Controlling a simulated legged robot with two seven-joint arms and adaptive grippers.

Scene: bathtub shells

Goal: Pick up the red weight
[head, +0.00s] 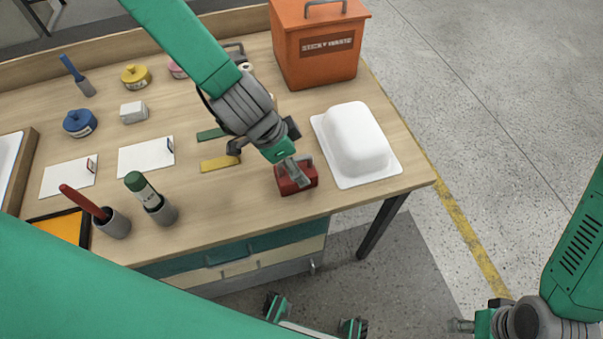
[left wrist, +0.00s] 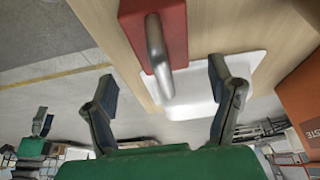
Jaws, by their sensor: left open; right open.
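The red weight (head: 297,183) is a red block with a grey metal handle. It sits on the workbench near its front edge, left of a white tub shell. My left gripper (head: 296,165) is over it, fingers pointing down at the handle. In the left wrist view, the red weight (left wrist: 174,22) is at the top and its handle (left wrist: 156,45) reaches down toward the space between the two spread fingers of my left gripper (left wrist: 163,80). The fingers do not press on the handle. My right gripper (head: 468,325) is at the bottom right, away from the bench and partly cut off.
The white tub shell (head: 357,137) on its flat rim stands close right of the weight. An orange waste bin (head: 315,50) is behind. Yellow (head: 220,163) and green strips lie to the left. Cups with a green marker (head: 141,187) and red tool stand further left.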

